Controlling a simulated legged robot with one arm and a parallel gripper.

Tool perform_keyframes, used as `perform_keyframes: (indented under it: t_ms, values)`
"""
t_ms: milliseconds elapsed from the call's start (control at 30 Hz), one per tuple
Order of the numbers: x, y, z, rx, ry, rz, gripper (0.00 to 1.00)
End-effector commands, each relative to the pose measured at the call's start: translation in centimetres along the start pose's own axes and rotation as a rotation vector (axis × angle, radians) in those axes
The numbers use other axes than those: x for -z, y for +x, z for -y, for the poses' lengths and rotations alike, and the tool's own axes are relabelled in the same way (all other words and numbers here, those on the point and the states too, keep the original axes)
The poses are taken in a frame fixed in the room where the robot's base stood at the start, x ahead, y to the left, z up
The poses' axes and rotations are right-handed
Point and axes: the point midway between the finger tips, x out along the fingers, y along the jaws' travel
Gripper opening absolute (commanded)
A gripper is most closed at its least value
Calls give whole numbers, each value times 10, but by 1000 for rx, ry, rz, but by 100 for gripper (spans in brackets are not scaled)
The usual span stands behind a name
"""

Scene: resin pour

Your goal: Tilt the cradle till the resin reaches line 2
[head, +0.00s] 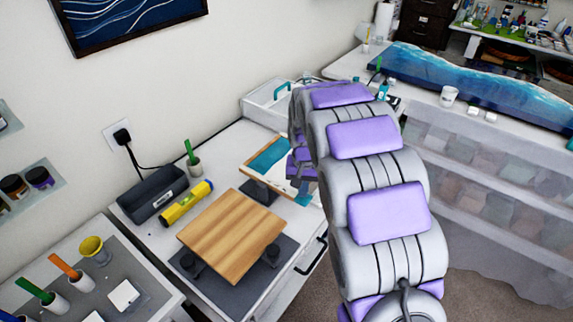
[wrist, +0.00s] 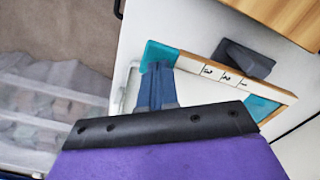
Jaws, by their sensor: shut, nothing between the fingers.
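The cradle is a shallow white tray with a wooden rim (head: 287,184); it also shows in the wrist view (wrist: 193,63). Teal resin (head: 270,156) lies at its far left end in the head view and at the lower right in the wrist view (wrist: 262,107). Lines 1, 2 and 3 are marked along one edge; the resin front seems near line 1. A teal tab (wrist: 160,54) sits at the opposite end. My gripper (wrist: 157,68) is shut and empty, fingertips at this tab; contact is unclear. My arm hides part of the cradle in the head view.
A dark stand (head: 258,192) shows beside the cradle. A wooden board (head: 232,235) on black supports, a yellow level (head: 187,203) and a dark box (head: 153,194) are nearby. A white box (head: 265,103) stands behind. Little bench is free around the cradle.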

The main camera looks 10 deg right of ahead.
Motion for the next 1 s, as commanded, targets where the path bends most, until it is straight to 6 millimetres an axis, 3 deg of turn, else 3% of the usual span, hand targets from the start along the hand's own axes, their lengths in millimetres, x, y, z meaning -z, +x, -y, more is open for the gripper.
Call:
perform_keyframes:
  t_ms: [1000]
  values:
    - [0,28,0,0,0,-1,0]
